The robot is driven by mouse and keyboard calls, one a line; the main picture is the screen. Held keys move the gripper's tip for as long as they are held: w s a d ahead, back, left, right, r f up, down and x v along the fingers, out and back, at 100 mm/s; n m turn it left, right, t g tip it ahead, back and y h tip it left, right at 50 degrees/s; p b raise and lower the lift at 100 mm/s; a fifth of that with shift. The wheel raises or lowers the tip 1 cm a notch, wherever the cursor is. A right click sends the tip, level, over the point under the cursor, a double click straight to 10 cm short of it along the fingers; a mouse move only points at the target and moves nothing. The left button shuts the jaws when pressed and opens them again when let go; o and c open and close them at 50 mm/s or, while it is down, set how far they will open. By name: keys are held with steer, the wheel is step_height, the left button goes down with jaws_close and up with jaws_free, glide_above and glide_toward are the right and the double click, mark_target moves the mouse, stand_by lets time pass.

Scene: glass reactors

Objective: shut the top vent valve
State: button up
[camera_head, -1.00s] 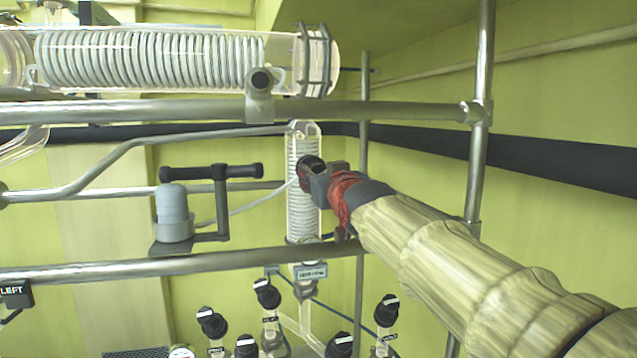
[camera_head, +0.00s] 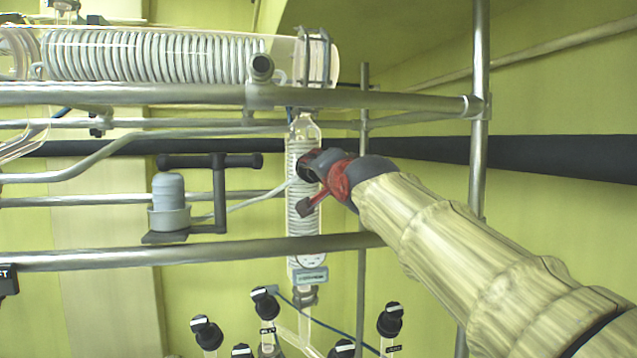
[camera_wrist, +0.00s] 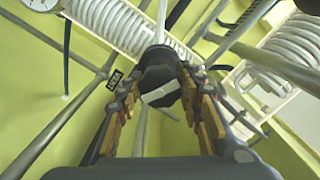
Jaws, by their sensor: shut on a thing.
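The top vent valve's black knob (camera_wrist: 160,82) shows in the wrist view, with a white bar across its face. The white bar lies slightly tilted across the picture. In the head view, my gripper (camera_head: 312,182) is in front of the upright coil condenser (camera_head: 303,225). There the knob is mostly hidden by the gripper.
A large horizontal glass coil (camera_head: 150,57) lies along the top. Metal rails (camera_head: 150,257) cross above and below the gripper. Several black-knobbed valves (camera_head: 390,320) stand below. Open space lies right of the upright post (camera_head: 478,150).

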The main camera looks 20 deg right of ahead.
steer(key=m+b, duration=0.1)
steer(key=m, duration=0.1)
steer(key=f+m+b, duration=0.1)
steer(key=m, duration=0.2)
steer(key=shift+w+m+b, duration=0.15)
steer(key=shift+m+b, duration=0.15)
steer(key=m+b, duration=0.1)
steer(key=m, duration=0.4)
steer(key=shift+r+b, duration=0.1)
steer(key=shift+b, duration=0.3)
steer(key=m+b, duration=0.1)
steer(key=m, duration=0.5)
steer(key=m+b, duration=0.1)
steer(key=m, duration=0.4)
steer(key=shift+r, duration=0.1)
steer(key=shift+m, duration=0.7)
steer(key=shift+r+m+p, duration=0.2)
steer(key=shift+m+p, duration=0.3)
steer(key=shift+p, duration=0.05)
